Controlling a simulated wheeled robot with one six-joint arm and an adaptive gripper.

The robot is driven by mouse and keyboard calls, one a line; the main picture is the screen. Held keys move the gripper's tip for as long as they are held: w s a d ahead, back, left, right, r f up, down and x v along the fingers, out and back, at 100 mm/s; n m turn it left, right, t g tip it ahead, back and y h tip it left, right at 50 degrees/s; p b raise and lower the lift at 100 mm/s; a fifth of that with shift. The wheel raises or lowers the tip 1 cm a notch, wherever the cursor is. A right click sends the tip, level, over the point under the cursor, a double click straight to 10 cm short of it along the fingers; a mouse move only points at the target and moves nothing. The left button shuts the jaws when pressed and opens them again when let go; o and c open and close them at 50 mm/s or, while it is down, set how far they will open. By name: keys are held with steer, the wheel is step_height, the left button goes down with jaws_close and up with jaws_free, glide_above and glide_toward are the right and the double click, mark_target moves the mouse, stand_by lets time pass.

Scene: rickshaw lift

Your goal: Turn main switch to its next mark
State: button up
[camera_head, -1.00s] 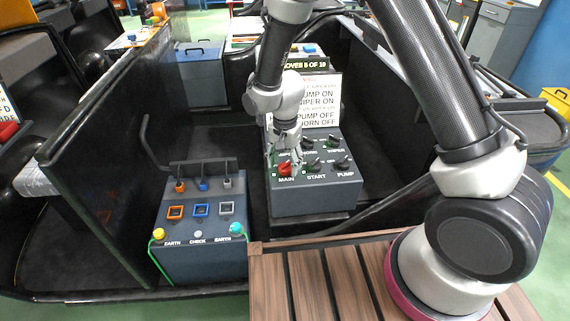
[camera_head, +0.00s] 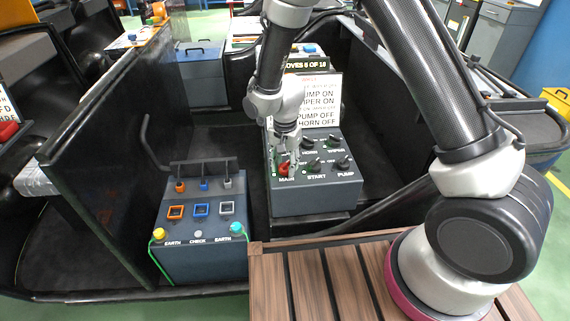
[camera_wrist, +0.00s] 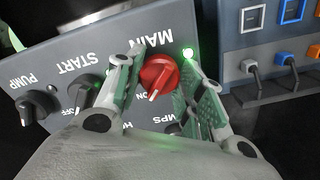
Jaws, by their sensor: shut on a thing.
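In the wrist view the START knob (camera_wrist: 84,92) and the PUMP knob (camera_wrist: 36,106) are clear of the fingers' grip, though one finger lies close to START.
A sign with lines of text (camera_head: 320,104) stands behind the control box, under a lit display (camera_head: 306,64). A second box with plugs and EARTH and CHECK labels (camera_head: 205,262) stands to the left. A dark panel (camera_head: 105,150) rises beyond it.

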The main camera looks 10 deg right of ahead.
mark_target(286, 163)
steer(key=n, duration=0.8)
steer(key=shift+n, duration=0.4)
steer(key=n, duration=0.4)
steer(key=shift+n, duration=0.3)
steer(key=shift+d+n, duration=0.1)
steer(key=shift+n, duration=1.8)
steer(key=o, duration=1)
step_height(286, 163, up, 12)
